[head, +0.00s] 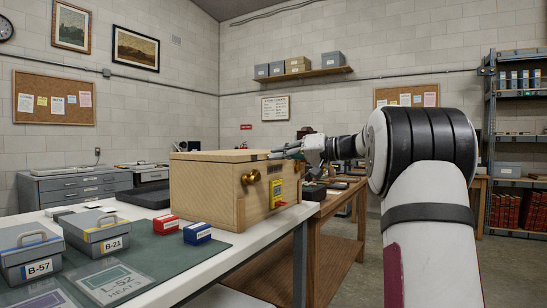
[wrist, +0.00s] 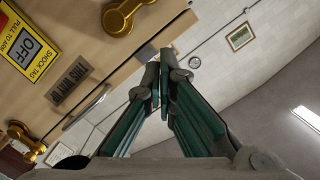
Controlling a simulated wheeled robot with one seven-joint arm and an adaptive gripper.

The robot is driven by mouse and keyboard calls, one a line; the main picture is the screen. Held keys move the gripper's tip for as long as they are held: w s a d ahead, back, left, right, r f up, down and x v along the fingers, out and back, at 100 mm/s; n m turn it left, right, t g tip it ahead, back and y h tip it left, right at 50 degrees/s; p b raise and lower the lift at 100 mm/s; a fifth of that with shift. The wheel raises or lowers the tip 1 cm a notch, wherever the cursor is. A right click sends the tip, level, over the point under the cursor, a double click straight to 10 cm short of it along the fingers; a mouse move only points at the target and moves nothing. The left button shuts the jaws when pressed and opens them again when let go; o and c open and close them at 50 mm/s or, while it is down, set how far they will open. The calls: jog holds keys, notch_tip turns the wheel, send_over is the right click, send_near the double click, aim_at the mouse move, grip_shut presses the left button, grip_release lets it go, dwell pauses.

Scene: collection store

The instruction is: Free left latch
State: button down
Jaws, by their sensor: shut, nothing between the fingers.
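A light wooden crate (head: 204,188) with a lid stands on the white table. A brass latch (head: 251,177) sits on its front face, left of a yellow tag (head: 278,189) in the head view. In the wrist view, one brass latch (wrist: 122,16) is at the top and another (wrist: 25,138) at the lower left, with the yellow shock tag (wrist: 30,42) between them. My gripper (wrist: 165,62) is shut and empty, with its tips just off the crate's edge, apart from both latches.
Grey boxes (head: 97,232), red and blue small boxes (head: 197,233) and a green mat (head: 150,248) lie on the white table (head: 225,254) left of the crate. A wooden bench (head: 325,205) stands behind. Open floor lies to the right, before a shelf rack (head: 490,150).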

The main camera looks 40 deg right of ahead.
jog(key=p+v, duration=0.1)
jog(key=v, duration=0.5)
jog(key=shift+s, duration=0.4)
jog(key=shift+d, duration=0.15)
